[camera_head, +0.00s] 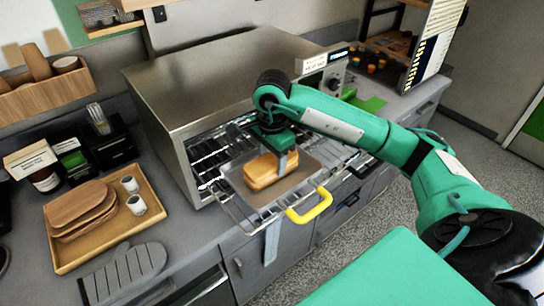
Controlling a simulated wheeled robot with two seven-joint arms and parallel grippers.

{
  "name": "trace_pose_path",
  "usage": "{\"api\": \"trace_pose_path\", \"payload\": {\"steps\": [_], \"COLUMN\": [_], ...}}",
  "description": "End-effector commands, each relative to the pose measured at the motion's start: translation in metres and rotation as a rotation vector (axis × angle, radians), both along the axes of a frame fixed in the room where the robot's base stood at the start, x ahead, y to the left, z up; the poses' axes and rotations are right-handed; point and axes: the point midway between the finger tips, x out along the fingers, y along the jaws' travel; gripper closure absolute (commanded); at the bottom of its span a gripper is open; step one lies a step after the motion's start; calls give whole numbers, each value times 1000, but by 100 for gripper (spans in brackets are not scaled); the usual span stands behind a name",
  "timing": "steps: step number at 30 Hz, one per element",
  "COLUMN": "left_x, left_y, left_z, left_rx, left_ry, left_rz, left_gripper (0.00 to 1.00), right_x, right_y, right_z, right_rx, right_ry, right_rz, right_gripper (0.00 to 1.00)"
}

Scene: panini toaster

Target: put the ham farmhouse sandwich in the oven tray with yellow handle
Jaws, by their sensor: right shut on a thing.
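The sandwich (263,172), a golden-brown loaf shape, is at the oven tray (297,184), low over or on its floor; I cannot tell whether it touches. The tray is shallow metal with a yellow handle (310,207) at its front right. It sits on a wire rack (241,213) drawn out of the steel oven (215,90). My right gripper (275,156) reaches down from above and is shut on the sandwich. One finger shows beside it; the other is hidden. The ham filling cannot be made out. My left gripper is out of view.
A wooden tray (62,262) with boards and two small cups (136,204) stands on the counter at left. A grey oven mitt (122,274) lies at the front edge. A wooden box (40,95) and jars stand behind. The oven body rises close behind the gripper.

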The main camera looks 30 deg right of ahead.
Motion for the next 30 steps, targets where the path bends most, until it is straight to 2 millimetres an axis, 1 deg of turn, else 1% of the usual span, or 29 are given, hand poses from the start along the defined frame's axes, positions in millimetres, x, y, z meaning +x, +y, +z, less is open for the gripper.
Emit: {"api": "trace_pose_path", "payload": {"steps": [8,12,13,14,15,16,24,28,30], "left_x": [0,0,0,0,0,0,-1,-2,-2], "left_y": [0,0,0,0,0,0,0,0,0], "left_z": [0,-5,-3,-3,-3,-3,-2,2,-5], "left_rx": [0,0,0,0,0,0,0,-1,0], "left_ry": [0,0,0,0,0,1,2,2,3], "left_rz": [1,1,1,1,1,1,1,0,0], "left_gripper": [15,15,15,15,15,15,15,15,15], "right_x": [0,0,0,0,0,0,0,0,1], "right_y": [0,0,0,0,0,0,0,0,0], "right_z": [-2,-6,-5,-5,-5,-5,-4,0,4], "right_rx": [0,-1,-1,-1,0,0,0,0,1], "right_ry": [-1,-1,0,0,0,0,0,0,-4], "right_rz": [1,0,0,0,1,1,1,1,1], "right_gripper": [73,73,42,36,28,24,24,24,24]}}
